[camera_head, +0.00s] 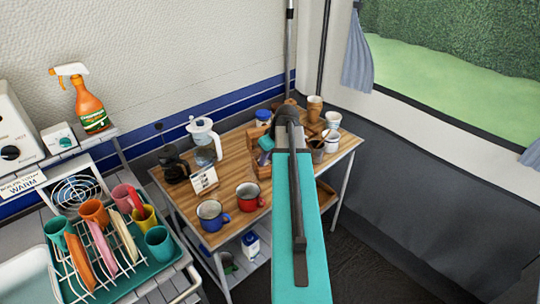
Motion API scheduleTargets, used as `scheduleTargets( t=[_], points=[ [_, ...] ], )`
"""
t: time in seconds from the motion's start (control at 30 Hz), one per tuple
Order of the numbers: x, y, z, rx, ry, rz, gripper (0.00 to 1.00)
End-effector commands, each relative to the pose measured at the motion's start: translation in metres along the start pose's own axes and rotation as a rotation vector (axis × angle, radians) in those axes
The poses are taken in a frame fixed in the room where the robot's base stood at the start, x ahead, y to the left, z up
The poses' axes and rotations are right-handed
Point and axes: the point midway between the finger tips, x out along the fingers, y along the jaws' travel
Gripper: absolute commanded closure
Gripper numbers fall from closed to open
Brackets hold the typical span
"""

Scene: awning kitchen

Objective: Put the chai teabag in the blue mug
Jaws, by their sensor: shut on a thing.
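The blue mug (212,215) stands upright on the front left part of the wooden table, with its opening up and its handle to the right. A red mug (249,196) stands close to its right. My teal and dark grey arm reaches up across the middle of the view, over the table. My gripper's fingers cannot be made out; they are hidden by the arm or too small to see. I cannot pick out the chai teabag. A small teal block beside a wooden box (250,161) shows left of my arm, but I cannot tell what it is.
A small card (204,181), a glass jug (204,142) and a dark coffee press (173,163) stand behind the mugs. Several cups and a dark container crowd the table's right end. A teal dish rack (105,255) with cups and plates stands at the lower left.

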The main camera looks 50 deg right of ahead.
Motion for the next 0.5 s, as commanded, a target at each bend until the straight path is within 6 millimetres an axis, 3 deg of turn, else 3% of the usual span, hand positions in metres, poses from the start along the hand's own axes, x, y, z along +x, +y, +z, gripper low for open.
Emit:
scheduleTargets(
  t=[0.47, 0.5],
  points=[
    [0.0065, 0.0003, 0.0028, 0.000, 0.000, 0.000, 0.99],
    [0.0062, 0.0003, 0.0027, 0.000, 0.000, 0.000, 0.71]
  ],
)
